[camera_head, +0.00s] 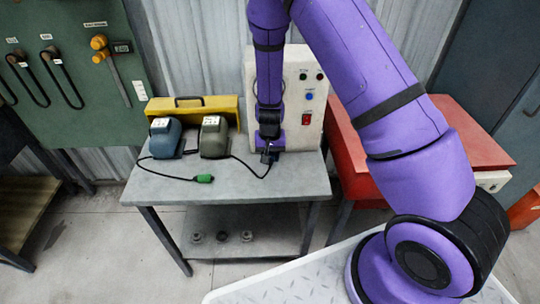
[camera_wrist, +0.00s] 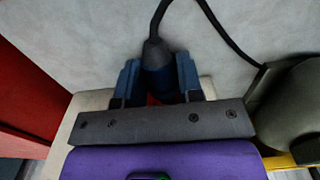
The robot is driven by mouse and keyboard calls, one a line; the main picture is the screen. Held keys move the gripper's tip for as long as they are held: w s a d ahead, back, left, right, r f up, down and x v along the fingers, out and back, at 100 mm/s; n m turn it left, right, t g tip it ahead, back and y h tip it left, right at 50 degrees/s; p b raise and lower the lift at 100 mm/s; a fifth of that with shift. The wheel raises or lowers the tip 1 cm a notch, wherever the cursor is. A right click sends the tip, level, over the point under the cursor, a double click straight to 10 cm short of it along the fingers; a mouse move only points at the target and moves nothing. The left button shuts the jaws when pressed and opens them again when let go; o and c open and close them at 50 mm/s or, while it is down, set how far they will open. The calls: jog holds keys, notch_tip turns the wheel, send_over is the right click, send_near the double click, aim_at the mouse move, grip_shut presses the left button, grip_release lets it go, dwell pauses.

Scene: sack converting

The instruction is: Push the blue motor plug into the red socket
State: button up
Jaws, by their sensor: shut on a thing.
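My gripper (camera_head: 268,156) is low in front of the pale control panel (camera_head: 312,90), just above the grey table. In the wrist view its two blue-grey fingers (camera_wrist: 156,82) are shut on a dark blue plug (camera_wrist: 157,62), with a black cable leaving its far end. A bit of red (camera_wrist: 153,100) shows past the plug between the fingers, in front of the panel; it may be the red socket. Whether the plug touches it or is inside it cannot be told. In the head view the arm and gripper hide the socket area.
A blue motor (camera_head: 165,138) and an olive motor (camera_head: 214,138) stand left on the table (camera_head: 160,186). The held cable appears to run to the olive motor. A green plug (camera_head: 205,179) lies near the front edge. A yellow case (camera_head: 220,104) stands behind; a red cabinet (camera_head: 352,165) is right.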

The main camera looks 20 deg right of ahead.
jog(key=shift+w+d, duration=0.15)
jog(key=shift+w, duration=0.3)
dwell(0.3)
jog(key=shift+s, duration=0.2)
dwell(1.7)
jog(key=shift+w, duration=0.2)
dwell(2.6)
jog(key=shift+s, duration=0.25)
